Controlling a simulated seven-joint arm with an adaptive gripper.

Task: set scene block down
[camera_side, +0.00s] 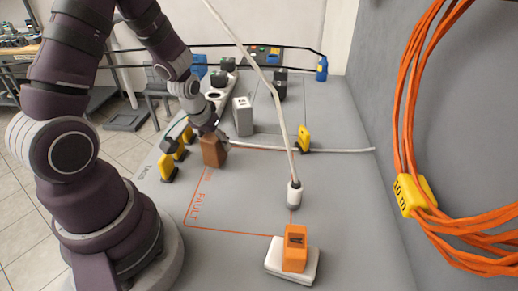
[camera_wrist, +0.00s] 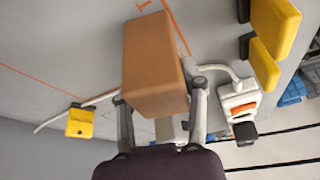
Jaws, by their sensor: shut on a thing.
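A brown block (camera_side: 211,150) is held upright between the fingers of my gripper (camera_side: 220,136), low over the grey table near the top of an orange outline. In the wrist view the block (camera_wrist: 155,65) fills the middle, with the fingers of my gripper (camera_wrist: 162,112) closed on its two sides. I cannot tell if the block's base touches the table.
Several yellow pieces (camera_side: 168,167) stand left of the block, and another yellow piece (camera_side: 304,138) sits by a white cable. A white box (camera_side: 243,116) stands behind. An orange block (camera_side: 295,248) rests on a white base in front. The outlined area marked FAULT is mostly bare.

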